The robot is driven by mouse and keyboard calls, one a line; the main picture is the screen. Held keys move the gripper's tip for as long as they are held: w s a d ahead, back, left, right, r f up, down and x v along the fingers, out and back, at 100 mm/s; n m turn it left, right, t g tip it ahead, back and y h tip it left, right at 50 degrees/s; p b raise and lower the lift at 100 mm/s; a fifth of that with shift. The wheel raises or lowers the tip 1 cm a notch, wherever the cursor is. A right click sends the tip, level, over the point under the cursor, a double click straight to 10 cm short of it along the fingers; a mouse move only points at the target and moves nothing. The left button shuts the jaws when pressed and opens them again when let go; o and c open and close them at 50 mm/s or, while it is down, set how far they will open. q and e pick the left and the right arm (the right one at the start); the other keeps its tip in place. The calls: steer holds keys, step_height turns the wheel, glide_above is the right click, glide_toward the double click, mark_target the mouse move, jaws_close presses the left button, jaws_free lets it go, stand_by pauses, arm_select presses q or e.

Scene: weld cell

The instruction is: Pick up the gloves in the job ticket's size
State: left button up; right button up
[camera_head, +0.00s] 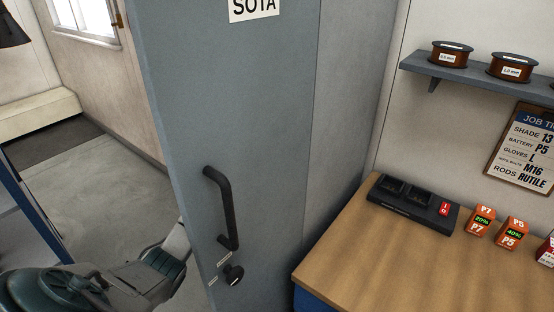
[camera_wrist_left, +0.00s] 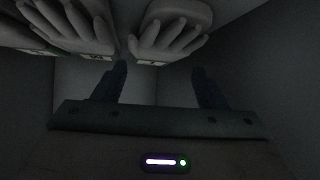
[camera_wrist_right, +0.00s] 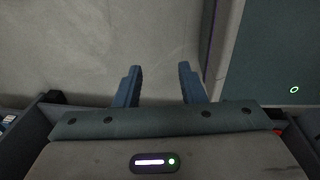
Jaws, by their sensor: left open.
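The job ticket (camera_head: 521,150) hangs on the wall at the right of the head view and reads "GLOVES L". In the left wrist view, pale gloves stand in a dim space: a right-hand one (camera_wrist_left: 172,35) above a label that seems to read L, and others (camera_wrist_left: 70,25) at the left with labels hard to read. My left gripper (camera_wrist_left: 160,85) is open and empty just below them, its fingers apart. My right gripper (camera_wrist_right: 160,82) is open and empty over a grey floor. Neither gripper shows in the head view.
A grey door (camera_head: 240,130) with a black handle (camera_head: 221,208) stands in the middle of the head view, hiding what is behind it. A wooden bench (camera_head: 400,255) at the right bears a charger (camera_head: 412,203) and orange batteries (camera_head: 481,221). Wire spools (camera_head: 451,55) sit on a shelf.

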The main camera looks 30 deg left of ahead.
arm_select(q)
steer(key=p+x, duration=0.1)
steer(key=x, duration=0.2)
steer(key=shift+w+d+r+p, duration=0.1)
steer(key=shift+p, duration=0.2)
steer(key=shift+x, duration=0.8)
arm_select(e)
steer(key=shift+w+a+r, duration=0.35)
steer(key=shift+a+r, duration=0.05)
steer(key=shift+r, duration=0.15)
steer(key=shift+w+a+r, duration=0.35)
steer(key=shift+a+r, duration=0.05)
steer(key=shift+r, duration=0.1)
arm_select(q)
steer(key=c, duration=0.9)
arm_select(e)
steer(key=shift+s+d, duration=0.1)
steer(key=shift+d, duration=0.4)
